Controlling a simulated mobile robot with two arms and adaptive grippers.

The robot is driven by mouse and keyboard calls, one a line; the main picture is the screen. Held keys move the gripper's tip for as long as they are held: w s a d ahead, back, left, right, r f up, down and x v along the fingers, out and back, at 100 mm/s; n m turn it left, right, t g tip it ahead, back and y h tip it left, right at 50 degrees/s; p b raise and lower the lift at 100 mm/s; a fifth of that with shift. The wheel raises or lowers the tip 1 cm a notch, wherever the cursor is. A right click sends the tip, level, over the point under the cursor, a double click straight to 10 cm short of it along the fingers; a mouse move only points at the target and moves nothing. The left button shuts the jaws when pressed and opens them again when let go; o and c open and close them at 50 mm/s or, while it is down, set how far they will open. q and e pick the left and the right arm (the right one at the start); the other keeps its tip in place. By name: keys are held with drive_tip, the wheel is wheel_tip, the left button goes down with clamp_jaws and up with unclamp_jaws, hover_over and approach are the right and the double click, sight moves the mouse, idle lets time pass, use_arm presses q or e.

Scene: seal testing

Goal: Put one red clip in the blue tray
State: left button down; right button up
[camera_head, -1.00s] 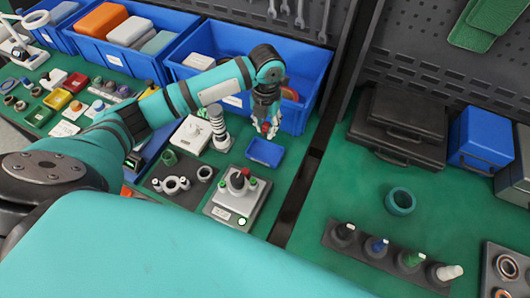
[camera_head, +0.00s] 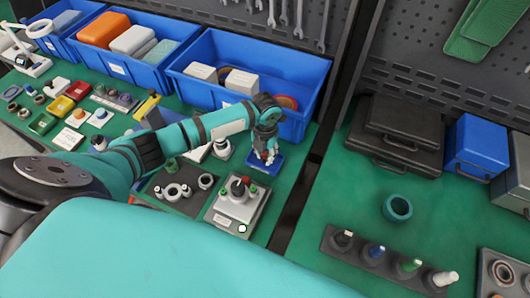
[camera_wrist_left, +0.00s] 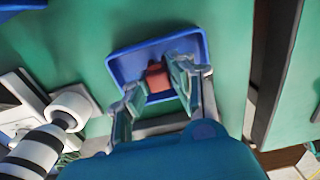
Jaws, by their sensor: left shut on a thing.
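The small blue tray (camera_head: 252,163) lies on the green bench top, in front of the big blue bin. In the left wrist view its rim (camera_wrist_left: 118,68) frames the gripper's fingertips. My left gripper (camera_head: 266,157) is shut on a red clip (camera_wrist_left: 157,78) and points down over the tray. The clip is between the fingertips, within the tray's outline in the wrist view. I cannot tell whether the clip touches the tray floor. The fingers hide part of the tray and clip. My right gripper is not in view.
A black-and-white striped post (camera_wrist_left: 40,140) stands left of the tray. A grey device with a red knob (camera_head: 238,198) is in front of it. The big blue bin (camera_head: 222,97) stands behind. A dark gap (camera_head: 293,200) runs between the benches at right.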

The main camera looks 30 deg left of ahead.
sight(265, 153)
use_arm(q)
drive_tip(key=c, duration=1.2)
unclamp_jaws()
drive_tip(key=shift+f, duration=0.1)
drive_tip(key=shift+o, duration=0.2)
drive_tip(key=shift+r, duration=0.3)
wheel_tip(265, 153, up, 12)
drive_tip(key=b, duration=0.1)
drive_tip(key=shift+b, duration=0.3)
drive_tip(key=shift+f, duration=0.15)
